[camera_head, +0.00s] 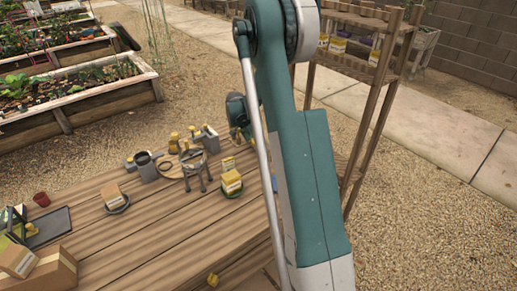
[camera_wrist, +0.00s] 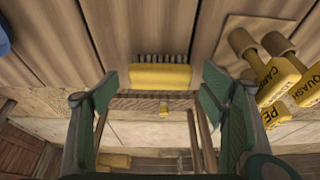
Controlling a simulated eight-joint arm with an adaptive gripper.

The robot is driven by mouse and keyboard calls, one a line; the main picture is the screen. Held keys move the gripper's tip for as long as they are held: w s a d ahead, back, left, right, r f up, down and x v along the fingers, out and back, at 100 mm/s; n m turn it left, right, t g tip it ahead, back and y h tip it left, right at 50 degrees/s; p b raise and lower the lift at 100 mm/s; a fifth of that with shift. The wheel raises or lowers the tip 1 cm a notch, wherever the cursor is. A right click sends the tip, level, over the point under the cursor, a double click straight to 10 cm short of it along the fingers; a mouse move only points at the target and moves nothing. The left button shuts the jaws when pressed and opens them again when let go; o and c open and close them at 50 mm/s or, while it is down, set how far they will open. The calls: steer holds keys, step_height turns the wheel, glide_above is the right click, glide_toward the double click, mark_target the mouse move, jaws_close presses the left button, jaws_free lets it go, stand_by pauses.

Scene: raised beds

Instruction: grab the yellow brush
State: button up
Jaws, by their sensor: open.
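The yellow brush (camera_wrist: 160,76) lies on wooden planks near an edge in the wrist view, its dark bristles turned to the top of the picture. My gripper (camera_wrist: 160,98) is open, one green-and-grey finger on each side of the picture. The brush appears between and beyond the fingertips, with no contact visible. I cannot pick out the brush for sure there.
Yellow labelled markers (camera_wrist: 282,80) lie close to the right finger. A wooden shelf rack (camera_head: 375,100) stands behind. Planks above the brush in the wrist view are bare.

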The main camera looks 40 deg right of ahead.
steer(key=shift+x, duration=1.1)
steer(key=shift+c, duration=0.6)
steer(key=c, duration=0.9)
